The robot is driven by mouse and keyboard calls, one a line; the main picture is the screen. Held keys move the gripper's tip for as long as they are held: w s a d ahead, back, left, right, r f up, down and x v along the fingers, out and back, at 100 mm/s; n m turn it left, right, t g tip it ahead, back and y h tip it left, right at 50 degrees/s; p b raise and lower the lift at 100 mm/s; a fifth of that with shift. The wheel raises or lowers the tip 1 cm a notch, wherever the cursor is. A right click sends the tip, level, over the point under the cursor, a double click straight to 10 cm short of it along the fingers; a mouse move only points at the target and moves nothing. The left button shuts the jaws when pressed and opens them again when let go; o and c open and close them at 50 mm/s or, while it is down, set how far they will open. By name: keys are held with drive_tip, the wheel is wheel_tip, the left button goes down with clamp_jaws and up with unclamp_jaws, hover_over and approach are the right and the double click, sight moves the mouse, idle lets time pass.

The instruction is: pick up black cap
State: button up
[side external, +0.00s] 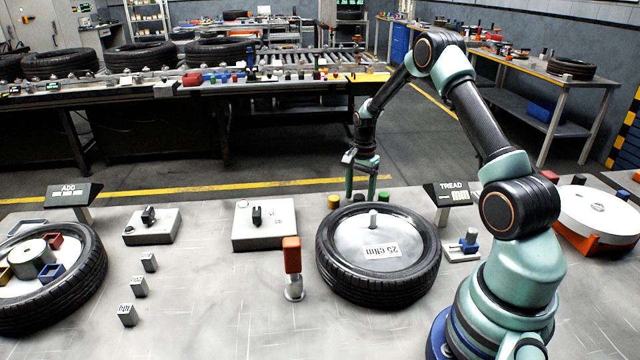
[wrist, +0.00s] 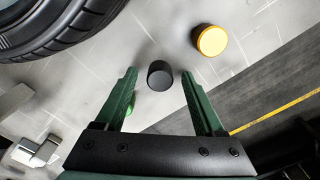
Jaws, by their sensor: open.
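The black cap (wrist: 160,75) stands on the table; in the wrist view it lies between my fingertips, with a gap on each side. In the side view the black cap (side external: 359,198) is small and dark, behind the large tyre. My gripper (side external: 360,196) is open and points down over it, one finger to either side. The open, empty gripper (wrist: 159,76) also shows in the wrist view. Whether the fingertips are level with the cap or above it is hard to tell.
A yellow cap (wrist: 211,40) stands to the right of the black one in the wrist view. A green cap (wrist: 131,104) is partly hidden by my left finger. The large tyre (side external: 330,262) is close by. The TREAD display (side external: 447,194) stands to its right.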

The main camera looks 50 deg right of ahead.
sight(359, 196)
clamp_jaws()
drive_tip(key=shift+r, duration=0.1)
wheel_tip(359, 196, up, 19)
drive_tip(key=s+a+f, duration=0.2)
drive_tip(key=s+a, duration=0.9)
drive_tip(key=a, duration=0.1)
drive_tip(key=shift+a+f, duration=0.15)
drive_tip(key=shift+f, duration=0.05)
idle(0.4)
